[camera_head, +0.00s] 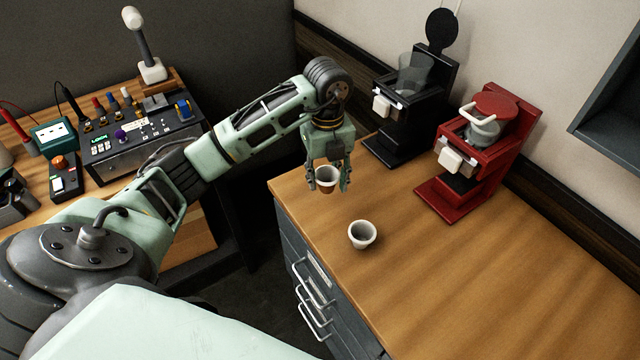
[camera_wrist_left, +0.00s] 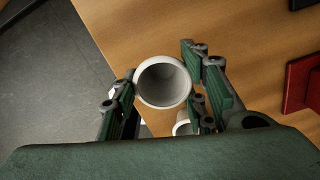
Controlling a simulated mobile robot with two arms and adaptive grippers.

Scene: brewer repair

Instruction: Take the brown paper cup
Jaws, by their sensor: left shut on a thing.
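The brown paper cup (camera_head: 326,182) is held between the fingers of my left gripper (camera_head: 326,178). The cup has a pale rim and a brown lower wall, and it is upright. In the left wrist view, its round open mouth (camera_wrist_left: 163,82) shows between the two green-padded fingers (camera_wrist_left: 165,97). It appears to be above the wooden counter (camera_head: 470,285), near the counter's back left corner. A second, white cup (camera_head: 362,235) stands upright on the counter, apart from the gripper; part of it shows in the left wrist view (camera_wrist_left: 182,122). My right gripper is not in view.
A bench with instruments (camera_head: 140,135) is at the left. The front right of the counter is clear.

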